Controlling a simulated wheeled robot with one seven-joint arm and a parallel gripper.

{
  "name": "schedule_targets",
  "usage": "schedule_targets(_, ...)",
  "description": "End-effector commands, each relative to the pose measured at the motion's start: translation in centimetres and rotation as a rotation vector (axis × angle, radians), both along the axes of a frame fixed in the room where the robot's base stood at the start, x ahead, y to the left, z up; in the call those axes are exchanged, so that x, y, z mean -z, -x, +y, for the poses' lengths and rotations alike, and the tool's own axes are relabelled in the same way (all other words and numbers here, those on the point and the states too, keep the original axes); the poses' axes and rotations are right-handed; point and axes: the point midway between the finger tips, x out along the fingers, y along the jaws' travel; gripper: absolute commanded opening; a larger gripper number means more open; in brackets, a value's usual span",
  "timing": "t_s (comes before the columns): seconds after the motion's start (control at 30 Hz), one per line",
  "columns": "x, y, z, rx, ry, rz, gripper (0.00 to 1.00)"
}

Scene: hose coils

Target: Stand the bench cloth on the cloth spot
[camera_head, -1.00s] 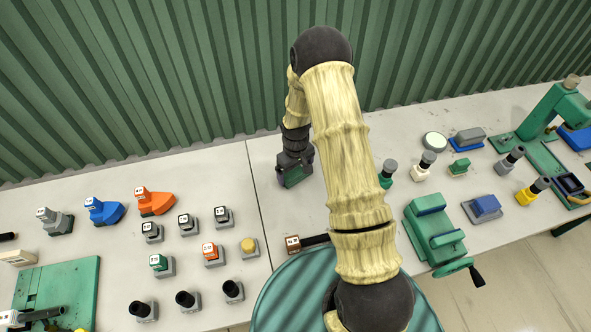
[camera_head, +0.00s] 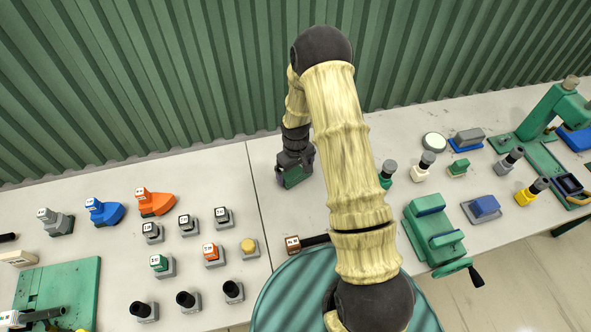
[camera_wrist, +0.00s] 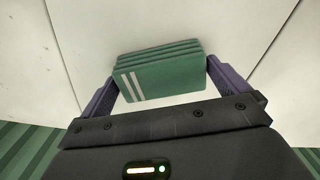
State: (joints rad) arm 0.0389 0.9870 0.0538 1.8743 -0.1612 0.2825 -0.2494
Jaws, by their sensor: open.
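The bench cloth (camera_wrist: 165,82) is a green folded stack with two pale stripes, seen between the fingers in the wrist view. In the head view its green face (camera_head: 294,177) shows at the end of my arm, over the bench top. My gripper (camera_head: 297,172) is open, with one purple finger on each side of the cloth; it also shows in the wrist view (camera_wrist: 162,72). A narrow gap shows beside the cloth at the fingers. I cannot tell whether the cloth rests on the bench. I cannot make out a marked cloth spot.
A wooden-headed tool (camera_head: 305,243) lies below my gripper. Several labelled blocks stand on the left bench. A green vise (camera_head: 436,232) and several small tools stand to the right. Bare bench surrounds the cloth. A corrugated green wall (camera_head: 150,75) rises behind.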

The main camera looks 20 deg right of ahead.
Motion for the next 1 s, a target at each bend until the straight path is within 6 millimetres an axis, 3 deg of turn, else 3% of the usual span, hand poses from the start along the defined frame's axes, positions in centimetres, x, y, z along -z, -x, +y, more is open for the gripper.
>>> schedule_targets(1.0,-3.4,0.0,0.0,0.000,0.000,-0.001,1.00)
